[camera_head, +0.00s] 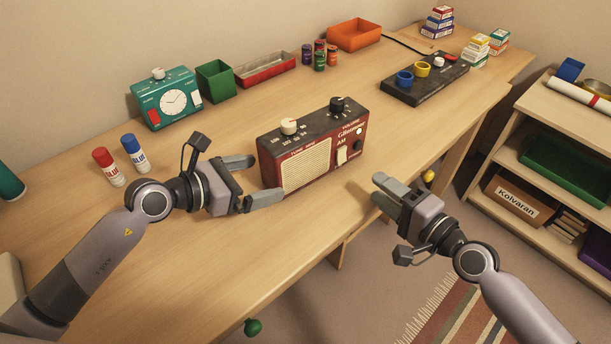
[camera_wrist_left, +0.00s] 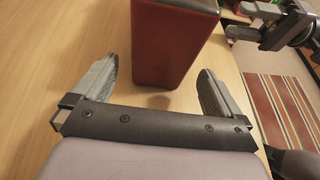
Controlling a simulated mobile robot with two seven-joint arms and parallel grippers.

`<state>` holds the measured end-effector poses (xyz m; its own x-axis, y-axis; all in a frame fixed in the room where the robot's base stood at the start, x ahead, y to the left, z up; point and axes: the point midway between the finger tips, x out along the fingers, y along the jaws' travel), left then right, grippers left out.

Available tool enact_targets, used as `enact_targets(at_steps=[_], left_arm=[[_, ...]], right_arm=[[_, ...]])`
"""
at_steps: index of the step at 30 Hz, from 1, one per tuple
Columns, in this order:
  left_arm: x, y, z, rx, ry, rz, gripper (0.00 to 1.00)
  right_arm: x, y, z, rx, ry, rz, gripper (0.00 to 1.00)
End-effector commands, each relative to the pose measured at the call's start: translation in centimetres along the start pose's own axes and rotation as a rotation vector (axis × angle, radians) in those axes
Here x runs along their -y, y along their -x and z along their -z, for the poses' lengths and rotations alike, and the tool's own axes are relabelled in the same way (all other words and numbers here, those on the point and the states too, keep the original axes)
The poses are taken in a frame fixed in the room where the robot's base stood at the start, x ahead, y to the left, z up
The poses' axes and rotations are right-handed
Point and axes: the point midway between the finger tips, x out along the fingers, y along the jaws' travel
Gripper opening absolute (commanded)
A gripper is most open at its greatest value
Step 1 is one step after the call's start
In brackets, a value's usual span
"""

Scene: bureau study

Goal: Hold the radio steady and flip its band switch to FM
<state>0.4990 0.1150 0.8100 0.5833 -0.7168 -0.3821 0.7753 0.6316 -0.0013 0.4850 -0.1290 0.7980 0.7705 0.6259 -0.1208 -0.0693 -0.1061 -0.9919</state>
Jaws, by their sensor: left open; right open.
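The red radio (camera_head: 313,153) with a dark top stands upright on the desk. Its front has a cream speaker grille, a white band switch (camera_head: 342,155) below the letters AM, and small knobs. A cream knob (camera_head: 289,126) and a black knob (camera_head: 337,104) sit on top. My left gripper (camera_head: 265,180) is open at the radio's left end. In the left wrist view the radio's red end (camera_wrist_left: 172,50) lies ahead, between the line of the two fingers, with a gap before the palm. My right gripper (camera_head: 380,190) is open and empty, off the radio's right front, near the desk edge.
A teal clock (camera_head: 165,98), green box (camera_head: 215,82) and red tray (camera_head: 264,69) stand behind. Two glue bottles (camera_head: 108,166) stand near my left arm. A dark panel with cups (camera_head: 425,79) is at the back right. Desk in front of the radio is clear.

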Motion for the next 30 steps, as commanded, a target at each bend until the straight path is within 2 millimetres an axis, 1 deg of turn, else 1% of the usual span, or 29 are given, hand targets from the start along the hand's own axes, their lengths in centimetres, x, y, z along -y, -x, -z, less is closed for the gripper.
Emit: enact_targets(at_steps=[1,6,10,15,23,24,26,27,29,30], left_arm=[[0.1,-0.9,-0.1,0.002,0.001,0.002,1.00],[0.1,-3.3,-0.1,0.002,0.000,0.002,1.00],[0.1,-4.6,-0.1,0.001,-0.001,0.001,1.00],[0.1,-5.5,0.0,0.000,-0.002,0.001,1.00],[0.1,-5.6,0.0,0.000,-0.002,0.001,1.00],[0.1,-5.6,0.0,0.000,-0.002,0.001,0.94],[0.1,-5.6,0.0,0.000,-0.002,0.001,0.74],[0.1,-5.6,0.0,0.000,-0.002,0.001,0.61],[0.1,-5.6,0.0,-0.001,-0.002,0.001,0.41],[0.1,-5.6,0.0,-0.001,-0.002,0.001,0.28]], right_arm=[[0.0,0.0,0.0,0.000,0.001,0.000,0.43],[0.0,0.0,0.0,0.000,0.002,0.000,0.43],[0.0,0.0,0.0,0.000,0.002,0.000,0.43],[0.0,0.0,0.0,0.000,0.003,0.000,0.43],[0.0,0.0,0.0,0.000,0.003,0.000,0.43],[0.0,0.0,0.0,0.000,0.003,0.000,0.43],[0.0,0.0,0.0,0.000,0.003,0.000,0.43],[0.0,0.0,0.0,0.000,0.003,0.000,0.43],[0.0,0.0,0.0,0.000,0.003,0.000,0.43],[0.0,0.0,0.0,0.000,0.003,0.000,0.43]])
